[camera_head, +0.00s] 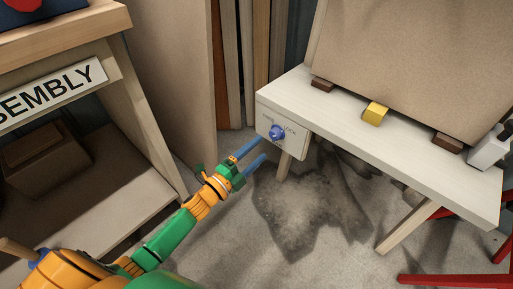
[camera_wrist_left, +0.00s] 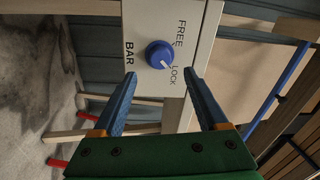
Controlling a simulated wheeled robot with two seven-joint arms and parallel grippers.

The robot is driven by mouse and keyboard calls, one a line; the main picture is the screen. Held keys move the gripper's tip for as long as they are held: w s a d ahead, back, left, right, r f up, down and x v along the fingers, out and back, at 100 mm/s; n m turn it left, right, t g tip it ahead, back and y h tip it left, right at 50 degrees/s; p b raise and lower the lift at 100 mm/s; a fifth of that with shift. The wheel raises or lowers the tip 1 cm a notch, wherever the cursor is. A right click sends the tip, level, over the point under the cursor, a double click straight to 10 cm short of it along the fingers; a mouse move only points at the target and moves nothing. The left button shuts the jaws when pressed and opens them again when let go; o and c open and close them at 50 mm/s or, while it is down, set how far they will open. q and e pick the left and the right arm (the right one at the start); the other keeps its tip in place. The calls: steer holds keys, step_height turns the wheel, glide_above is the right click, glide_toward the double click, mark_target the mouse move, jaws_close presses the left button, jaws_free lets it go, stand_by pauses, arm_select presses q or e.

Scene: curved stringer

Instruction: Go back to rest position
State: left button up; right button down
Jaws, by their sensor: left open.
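My left gripper (camera_head: 252,156) is open and empty in the head view, with its two blue fingers pointing toward a blue knob (camera_head: 277,132) on the white end panel (camera_head: 262,115) of a workbench. In the left wrist view the blue fingers (camera_wrist_left: 158,95) are spread apart below the knob (camera_wrist_left: 159,54), and nothing is between them. The knob's white mark points toward the word LOCK; the words FREE and BAR also show on the panel. The fingers look apart from the knob. My right gripper is not in view.
The white bench (camera_head: 400,150) carries a large beige board (camera_head: 420,60), a yellow block (camera_head: 375,112) and dark brown blocks (camera_head: 322,85). An assembly shelf (camera_head: 140,110) stands at the left. Red legs (camera_head: 460,281) show at lower right. Floor between is clear.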

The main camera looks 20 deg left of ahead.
arm_select(q)
steer(key=shift+s+a, duration=0.25)
steer(key=shift+s, duration=0.35)
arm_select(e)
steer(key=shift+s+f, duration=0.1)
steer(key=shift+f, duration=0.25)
arm_select(q)
steer(key=shift+f, duration=0.1)
